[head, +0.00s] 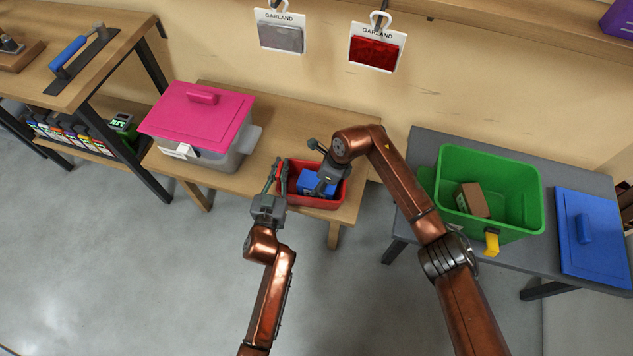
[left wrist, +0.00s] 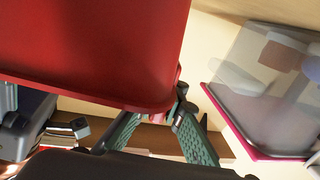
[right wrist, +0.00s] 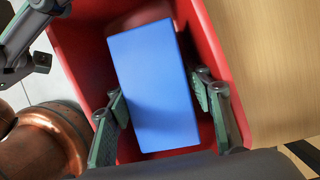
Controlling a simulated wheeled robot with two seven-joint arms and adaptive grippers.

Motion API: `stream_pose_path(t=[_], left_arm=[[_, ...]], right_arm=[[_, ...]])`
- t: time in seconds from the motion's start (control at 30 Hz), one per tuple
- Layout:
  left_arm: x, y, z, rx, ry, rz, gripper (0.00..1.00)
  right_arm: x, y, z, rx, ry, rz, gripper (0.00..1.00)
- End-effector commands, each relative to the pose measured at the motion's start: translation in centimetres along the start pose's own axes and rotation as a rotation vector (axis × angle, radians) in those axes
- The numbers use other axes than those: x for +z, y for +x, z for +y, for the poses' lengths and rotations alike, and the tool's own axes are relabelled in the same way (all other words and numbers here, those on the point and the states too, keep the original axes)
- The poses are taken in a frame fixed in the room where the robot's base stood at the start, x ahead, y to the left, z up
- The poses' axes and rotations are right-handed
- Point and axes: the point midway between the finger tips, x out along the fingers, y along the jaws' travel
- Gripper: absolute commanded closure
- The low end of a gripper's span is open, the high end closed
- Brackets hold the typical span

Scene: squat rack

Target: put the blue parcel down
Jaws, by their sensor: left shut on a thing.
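The blue parcel (head: 313,183) is a plain box lying inside the red bin (head: 320,204), which stands on the wooden bench. In the right wrist view the parcel (right wrist: 155,85) lies at a slant between the bin walls (right wrist: 225,40). My right gripper (right wrist: 160,105) reaches down into the bin, with one finger on each side of the parcel and small gaps showing. In the head view it partly hides the parcel. My left gripper (head: 274,178) is shut on the bin's left rim. The bin wall (left wrist: 100,50) fills much of the left wrist view.
A clear box with a pink lid (head: 200,108) stands left of the bin on the wooden bench (head: 352,205). On the grey table at right are a green crate (head: 520,200) holding a brown box (head: 472,199), and a blue lid (head: 590,240). Garland packs hang behind.

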Motion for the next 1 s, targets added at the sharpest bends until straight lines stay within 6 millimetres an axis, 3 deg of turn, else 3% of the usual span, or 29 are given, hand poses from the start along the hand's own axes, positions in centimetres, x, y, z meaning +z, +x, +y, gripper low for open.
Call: stream_pose_path(t=[0.4,0.57,1.0], left_arm=[[0.0,-0.4,0.1,0.000,-0.002,0.000,1.00],[0.0,-0.3,0.0,0.000,-0.002,0.001,1.00],[-0.3,-0.3,0.0,0.000,-0.002,0.005,1.00]], right_arm=[[-0.9,0.4,-0.1,0.003,0.018,0.014,0.48],[-0.6,-0.5,-0.2,0.001,0.014,0.011,0.48],[0.3,-10.0,-0.1,-0.016,-0.001,-0.013,0.48]])
